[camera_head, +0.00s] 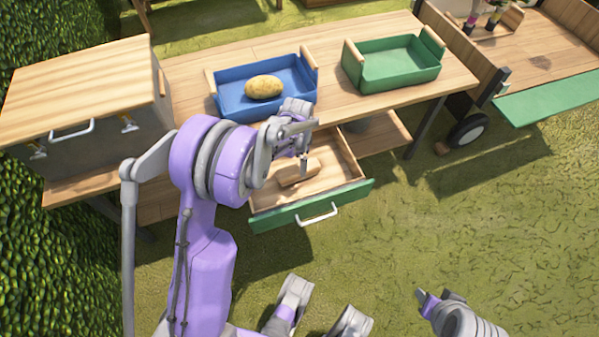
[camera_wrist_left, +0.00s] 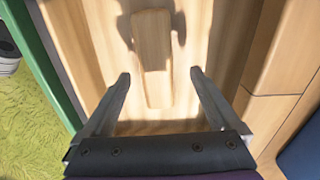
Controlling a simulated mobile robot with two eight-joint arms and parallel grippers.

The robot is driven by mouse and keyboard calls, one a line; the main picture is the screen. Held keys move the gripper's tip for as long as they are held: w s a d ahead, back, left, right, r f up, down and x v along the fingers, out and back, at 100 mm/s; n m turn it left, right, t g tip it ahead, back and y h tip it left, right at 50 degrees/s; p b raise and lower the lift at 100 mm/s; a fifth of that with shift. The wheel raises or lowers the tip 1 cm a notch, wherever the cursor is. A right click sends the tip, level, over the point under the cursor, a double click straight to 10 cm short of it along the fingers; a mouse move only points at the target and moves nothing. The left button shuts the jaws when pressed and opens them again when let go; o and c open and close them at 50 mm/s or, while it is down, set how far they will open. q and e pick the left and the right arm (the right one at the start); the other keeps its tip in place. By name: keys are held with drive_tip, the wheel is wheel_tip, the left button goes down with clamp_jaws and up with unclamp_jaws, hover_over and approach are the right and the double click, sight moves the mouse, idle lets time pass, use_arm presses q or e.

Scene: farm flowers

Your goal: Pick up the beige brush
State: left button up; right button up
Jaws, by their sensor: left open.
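The beige brush (camera_head: 299,173) lies flat in the open wooden drawer (camera_head: 336,157) with the green front. In the left wrist view the brush (camera_wrist_left: 153,65) is a long pale wooden block on the drawer floor. My left gripper (camera_head: 303,155) is over the drawer, pointing down above the brush. Its fingers (camera_wrist_left: 160,76) are open and empty, one on each side of the brush's line in the wrist view. Its exact height above the brush is hard to tell. My right gripper (camera_head: 438,297) shows at the lower right over the grass; its jaws are unclear.
A blue tray (camera_head: 232,101) with a potato (camera_head: 264,87) and a green tray (camera_head: 400,70) stand on the table (camera_head: 331,55) above the drawer. A wooden-topped box (camera_head: 82,82) is at the left. A cart wheel (camera_head: 467,131) is at the right.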

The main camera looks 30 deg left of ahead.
sight(298, 168)
use_arm(q)
drive_tip(key=f, duration=0.1)
drive_tip(key=f+b, duration=0.1)
drive_tip(key=f, duration=0.3)
drive_tip(key=shift+s+d+f, duration=0.2)
drive_tip(key=shift+d+f, duration=0.05)
drive_tip(key=shift+r, duration=0.1)
clamp_jaws()
